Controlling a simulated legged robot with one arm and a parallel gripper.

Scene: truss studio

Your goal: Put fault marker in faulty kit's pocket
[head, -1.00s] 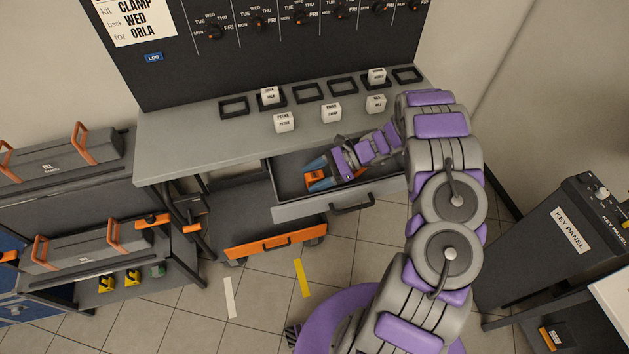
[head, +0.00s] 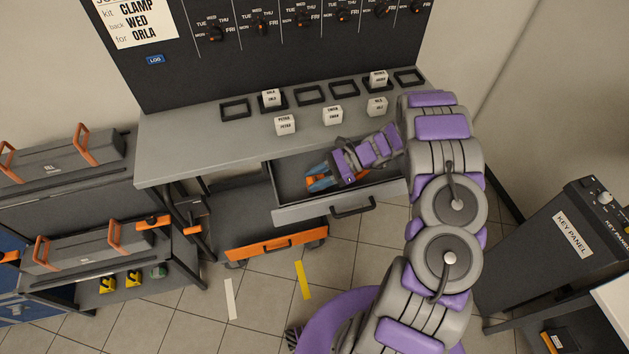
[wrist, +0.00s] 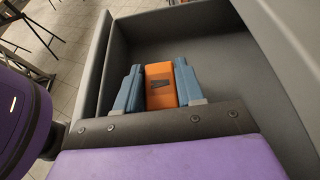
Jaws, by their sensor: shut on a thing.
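My gripper (wrist: 160,90) is inside an open grey drawer (head: 340,208) under the bench. Its two blue fingers are shut on an orange block with a dark mark, the fault marker (wrist: 160,82), which lies between them in the wrist view. In the head view the gripper (head: 318,180) partly hides the marker. Two kits (head: 73,155) (head: 70,246) with orange handles sit on the rack at the left, one above the other. I cannot tell which kit is faulty, and a pocket is not clear to see.
White name blocks (head: 285,125) and dark square frames (head: 235,108) stand on the bench top (head: 180,145). A low trolley with an orange front (head: 275,245) is below. A key panel (head: 565,235) stands at the right. Tiled floor is open at the front left.

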